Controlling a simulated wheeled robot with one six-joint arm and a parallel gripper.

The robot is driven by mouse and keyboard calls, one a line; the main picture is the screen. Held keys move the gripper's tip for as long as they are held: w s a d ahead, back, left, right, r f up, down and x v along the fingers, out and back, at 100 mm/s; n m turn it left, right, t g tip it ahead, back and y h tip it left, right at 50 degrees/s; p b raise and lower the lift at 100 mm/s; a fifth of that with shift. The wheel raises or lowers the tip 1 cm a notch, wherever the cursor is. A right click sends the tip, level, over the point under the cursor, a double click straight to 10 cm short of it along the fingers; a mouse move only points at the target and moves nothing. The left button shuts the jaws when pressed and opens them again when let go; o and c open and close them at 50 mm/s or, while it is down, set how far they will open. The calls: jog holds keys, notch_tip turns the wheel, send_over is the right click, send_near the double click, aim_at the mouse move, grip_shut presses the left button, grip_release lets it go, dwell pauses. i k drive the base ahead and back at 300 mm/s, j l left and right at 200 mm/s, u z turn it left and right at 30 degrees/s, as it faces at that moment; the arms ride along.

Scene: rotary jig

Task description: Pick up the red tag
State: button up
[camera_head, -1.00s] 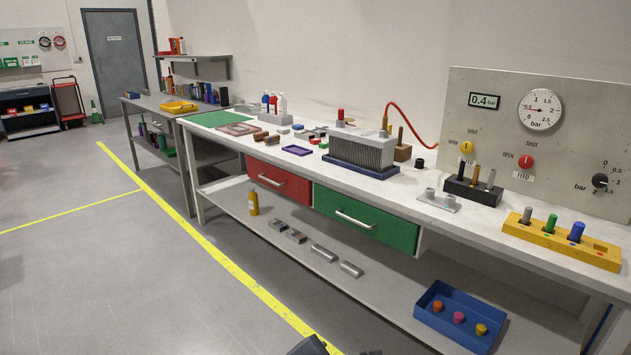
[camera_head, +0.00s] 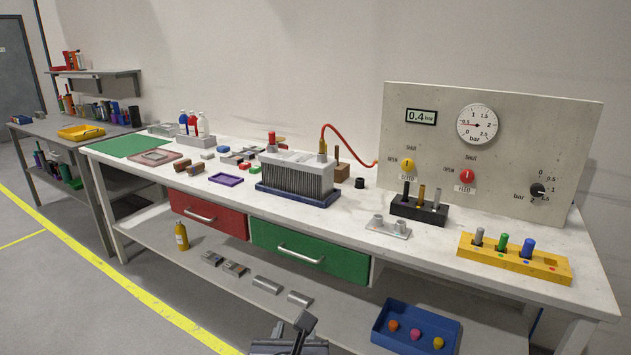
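A small flat red piece (camera_head: 243,166) lies on the white bench top, beside a small green piece (camera_head: 254,169) and left of the grey finned block. It may be the red tag; it is too small to tell its exact shape. Dark grey and black parts at the bottom edge, in front of the lower shelf, look like the end of my arm with my gripper (camera_head: 291,331). They are cut off by the picture's edge, and I cannot make out the finger opening. They are well apart from the red piece.
The finned block (camera_head: 297,175) stands on a blue tray (camera_head: 290,196). A purple frame (camera_head: 226,179) and brown blocks (camera_head: 187,167) lie to the left. A red hose (camera_head: 343,131) arches behind. A gauge panel (camera_head: 480,150) and yellow peg rack (camera_head: 514,259) stand right. Floor is clear at left.

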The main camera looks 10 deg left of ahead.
aim_at(246, 164)
jog(key=i+j+z, duration=0.2)
jog(key=j, duration=0.2)
jog(key=i+j+z, duration=0.2)
jog(key=j, duration=0.25)
jog(key=i+j+z, duration=0.2)
jog(key=j, duration=0.25)
jog(key=j+z, duration=0.2)
jog(key=j, duration=0.25)
jog(key=i+j+z, duration=0.25)
jog(key=j, duration=0.3)
jog(key=i+j, duration=0.1)
jog(key=j, duration=1.1)
jog(key=i+j, duration=0.1)
jog(key=j, duration=1.1)
